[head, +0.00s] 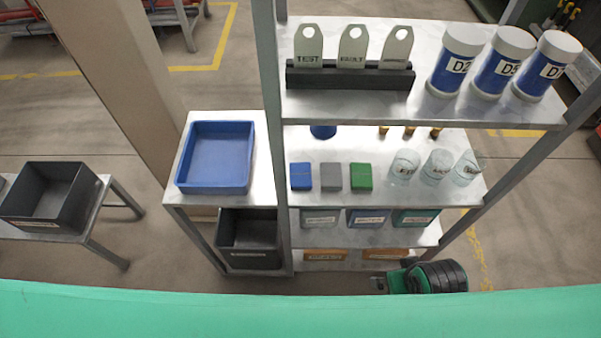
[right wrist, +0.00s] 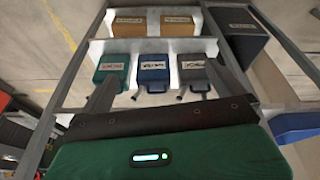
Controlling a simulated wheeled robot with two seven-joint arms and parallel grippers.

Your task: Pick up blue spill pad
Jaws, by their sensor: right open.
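The blue spill pad (head: 301,176) is a small blue block lying on the shelf rack's middle level in the head view. It is at the left end of a row, beside a grey pad (head: 331,177) and a green pad (head: 361,177). I cannot make out the blue pad in the right wrist view. My right gripper (right wrist: 162,72) shows there with its two grey fingers spread apart and nothing between them. It faces the rack's lower levels, apart from the pads. My left gripper is in neither view.
The upper shelf (head: 470,111) overhangs the pads and holds tags and several labelled jars. Clear glasses (head: 437,167) stand right of the pads. A blue tray (head: 215,158) is to their left. Labelled bins (right wrist: 153,72) fill the lower levels. Rack posts (head: 270,110) flank the opening.

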